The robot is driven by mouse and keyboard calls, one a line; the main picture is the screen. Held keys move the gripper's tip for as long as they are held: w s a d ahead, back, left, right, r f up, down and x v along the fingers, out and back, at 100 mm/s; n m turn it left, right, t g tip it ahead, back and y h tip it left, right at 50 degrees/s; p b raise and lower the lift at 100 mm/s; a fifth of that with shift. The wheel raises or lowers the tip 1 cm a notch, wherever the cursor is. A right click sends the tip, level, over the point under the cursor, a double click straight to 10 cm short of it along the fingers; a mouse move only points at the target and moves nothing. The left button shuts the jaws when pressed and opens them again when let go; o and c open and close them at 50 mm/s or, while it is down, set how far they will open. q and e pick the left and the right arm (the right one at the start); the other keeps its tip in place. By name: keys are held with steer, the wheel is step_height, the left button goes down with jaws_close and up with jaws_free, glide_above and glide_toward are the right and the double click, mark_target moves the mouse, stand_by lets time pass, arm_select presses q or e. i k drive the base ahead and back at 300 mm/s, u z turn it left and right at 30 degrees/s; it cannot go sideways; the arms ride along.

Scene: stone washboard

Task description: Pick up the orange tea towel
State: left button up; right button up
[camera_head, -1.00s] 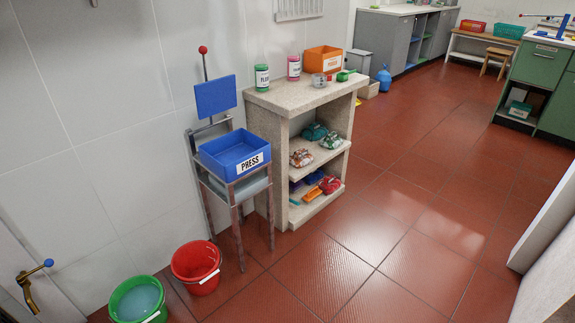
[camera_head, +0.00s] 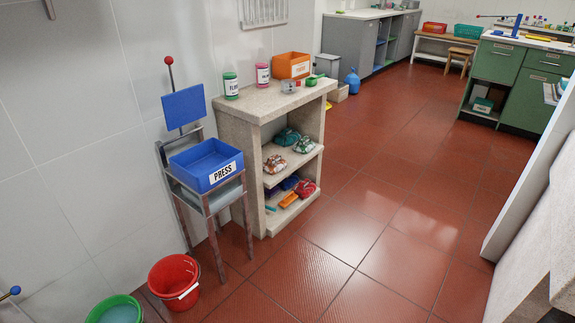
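No cloth can be picked out surely as the orange tea towel. On the middle shelf of the stone shelf unit (camera_head: 256,150) lies a bundled brownish-orange and white patterned cloth (camera_head: 275,165). Beside it are a green and white patterned cloth (camera_head: 304,145) and a teal cloth (camera_head: 286,137) further back. On the bottom shelf lie a small flat orange item (camera_head: 288,200), a red bundle (camera_head: 305,188) and blue items, too small to make out. Neither of my grippers is in view.
A blue press (camera_head: 205,165) on a metal stand is left of the unit, with a red bucket (camera_head: 174,282) and a green bucket (camera_head: 115,311) below. An orange box (camera_head: 291,66) and jars stand on top. Pale slabs edge the right. The red floor (camera_head: 360,230) is clear.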

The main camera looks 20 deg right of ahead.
mark_target(274, 164)
steer(key=z, duration=1.5)
steer(key=i, duration=2.9)
steer(key=u, duration=3)
steer(key=i, duration=0.5)
steer(key=u, duration=0.05)
